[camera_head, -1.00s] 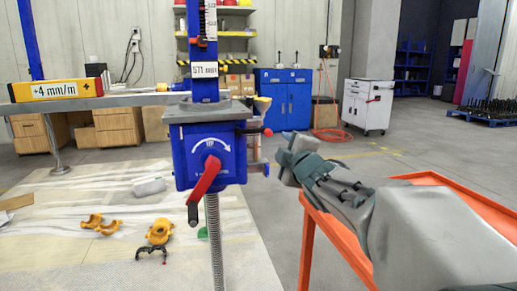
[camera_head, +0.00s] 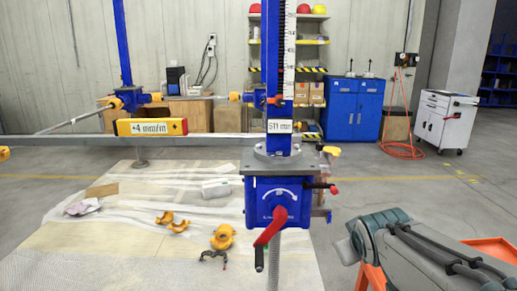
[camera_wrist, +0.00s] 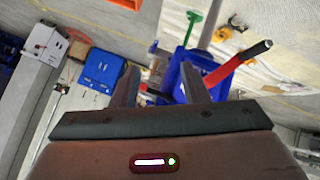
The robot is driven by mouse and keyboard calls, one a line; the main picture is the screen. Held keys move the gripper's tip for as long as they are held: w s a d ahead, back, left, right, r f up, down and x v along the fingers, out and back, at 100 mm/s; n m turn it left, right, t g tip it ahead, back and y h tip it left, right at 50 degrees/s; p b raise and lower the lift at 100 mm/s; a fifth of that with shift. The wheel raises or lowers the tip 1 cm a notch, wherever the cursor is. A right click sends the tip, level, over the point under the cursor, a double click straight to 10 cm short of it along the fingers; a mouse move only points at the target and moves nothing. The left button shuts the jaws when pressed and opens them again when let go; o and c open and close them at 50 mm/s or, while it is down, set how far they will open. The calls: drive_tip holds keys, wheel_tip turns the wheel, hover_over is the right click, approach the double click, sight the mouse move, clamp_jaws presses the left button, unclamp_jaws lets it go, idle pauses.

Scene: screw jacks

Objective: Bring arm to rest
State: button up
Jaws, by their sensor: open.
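The blue screw jack (camera_head: 277,203) stands upright in the middle of the head view, with its red crank (camera_head: 270,228) hanging down to the lower left. My arm (camera_head: 395,245) is at the lower right of the head view, apart from the jack; its fingertips cannot be made out there. In the wrist view my gripper (camera_wrist: 158,80) is open, with nothing between its two fingers. The blue jack housing (camera_wrist: 176,72) and its red crank (camera_wrist: 232,66) show tilted beyond the right finger, with a gap to them that I cannot judge.
An orange frame (camera_head: 495,248) stands beside my arm. A level with a "+4 mm/m" sign (camera_head: 150,127) lies on the long grey beam (camera_head: 60,141). Yellow clamp parts (camera_head: 222,237) lie on the floor sheet. A blue cabinet (camera_head: 354,108) and white cart (camera_head: 440,120) stand behind.

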drive_tip(key=s+a+r+m+g+y+p, duration=0.1)
drive_tip(key=s+a+r+m+g+p, duration=0.1)
drive_tip(key=s+p, duration=0.3)
drive_tip(key=s+a+r+m+g+y+p, duration=0.1)
drive_tip(key=s+a+g+p, duration=0.3)
drive_tip(key=s, duration=0.5)
drive_tip(key=shift+s+r+m+g+p, duration=0.25)
drive_tip(key=shift+r+m+p, duration=0.4)
drive_tip(key=shift+p, duration=0.6)
